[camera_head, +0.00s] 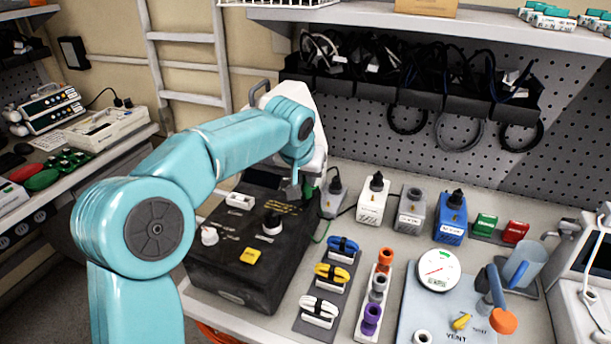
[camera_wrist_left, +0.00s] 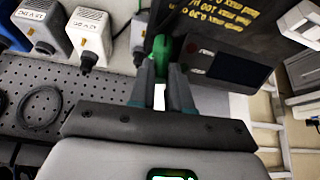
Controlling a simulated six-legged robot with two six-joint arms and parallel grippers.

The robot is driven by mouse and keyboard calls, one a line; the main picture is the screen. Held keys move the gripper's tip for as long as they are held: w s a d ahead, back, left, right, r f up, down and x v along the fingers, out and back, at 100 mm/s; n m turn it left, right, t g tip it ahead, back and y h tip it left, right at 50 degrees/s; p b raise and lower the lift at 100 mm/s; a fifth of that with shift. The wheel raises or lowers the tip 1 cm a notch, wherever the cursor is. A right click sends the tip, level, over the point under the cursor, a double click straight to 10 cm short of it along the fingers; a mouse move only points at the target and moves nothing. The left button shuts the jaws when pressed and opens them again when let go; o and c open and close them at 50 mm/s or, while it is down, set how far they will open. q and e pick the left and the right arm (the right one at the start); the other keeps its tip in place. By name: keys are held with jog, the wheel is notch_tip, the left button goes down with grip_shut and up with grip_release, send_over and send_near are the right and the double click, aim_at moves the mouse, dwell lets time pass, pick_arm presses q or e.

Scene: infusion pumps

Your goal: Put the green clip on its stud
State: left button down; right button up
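My left gripper (camera_head: 296,192) hangs over the back right corner of a black pump case (camera_head: 240,275). In the left wrist view its two fingers (camera_wrist_left: 160,76) stand a little apart. In the head view the clip is small and mostly hidden by the gripper. A thin green lead (camera_head: 321,234) runs along the case's right edge. I cannot pick out the clip's stud. My right gripper is not in view.
Chargers, including a blue one (camera_head: 450,215), stand in a row at the back right. Blue, yellow (camera_head: 331,274) and white coiled leads lie right of the case. A round gauge (camera_head: 438,269) sits on a pale board. A pegboard (camera_head: 420,140) with hanging cables stands behind.

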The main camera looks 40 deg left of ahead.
pick_arm(q)
jog(key=shift+w+r+p, duration=0.1)
jog(key=shift+r+p, duration=0.4)
notch_tip(320, 180, up, 4)
jog(key=p, duration=0.3)
jog(key=shift+w, duration=0.1)
